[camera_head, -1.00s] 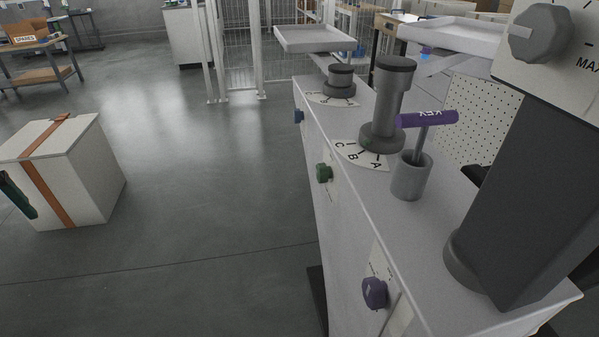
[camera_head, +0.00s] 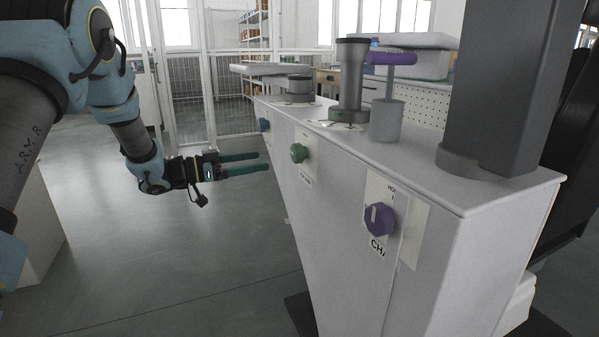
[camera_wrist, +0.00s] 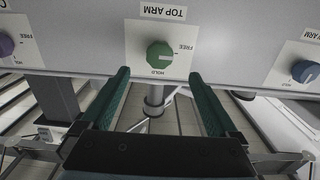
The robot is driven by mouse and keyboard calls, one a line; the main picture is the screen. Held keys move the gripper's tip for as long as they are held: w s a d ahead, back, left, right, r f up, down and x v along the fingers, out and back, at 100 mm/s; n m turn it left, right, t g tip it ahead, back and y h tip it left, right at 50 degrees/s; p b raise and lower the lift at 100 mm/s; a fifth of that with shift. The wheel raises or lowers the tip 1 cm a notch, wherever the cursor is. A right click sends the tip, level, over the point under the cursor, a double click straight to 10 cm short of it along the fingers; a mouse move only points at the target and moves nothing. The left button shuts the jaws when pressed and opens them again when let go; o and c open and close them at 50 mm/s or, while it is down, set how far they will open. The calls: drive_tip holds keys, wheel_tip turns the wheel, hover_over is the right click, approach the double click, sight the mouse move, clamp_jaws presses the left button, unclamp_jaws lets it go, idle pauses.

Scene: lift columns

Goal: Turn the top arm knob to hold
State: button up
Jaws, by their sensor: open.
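The top arm knob is the green knob (camera_head: 299,153) on the side of the grey cabinet, between the purple and blue knobs. In the wrist view the green knob (camera_wrist: 160,55) sits on a white plate labelled TOP ARM, upside down, with FREE at its upper right and HOLD below it. I cannot tell clearly where its pointer sits. My gripper (camera_head: 266,162) is open and empty, its green fingers pointing toward the cabinet side. In the wrist view its fingertips (camera_wrist: 160,74) lie either side of the knob, short of it, with no contact visible.
A purple knob (camera_head: 380,219) is nearer on the cabinet side and a blue knob (camera_head: 264,125) farther along. On the cabinet top (camera_head: 420,172) stand grey columns and a purple-handled key (camera_head: 391,58) in a grey holder.

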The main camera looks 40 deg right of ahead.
sight(293, 155)
drive_tip(key=x, duration=1)
drive_tip(key=shift+s+d, duration=0.15)
drive_tip(key=shift+d, duration=0.15)
drive_tip(key=shift+c, duration=0.2)
drive_tip(key=c, duration=1.3)
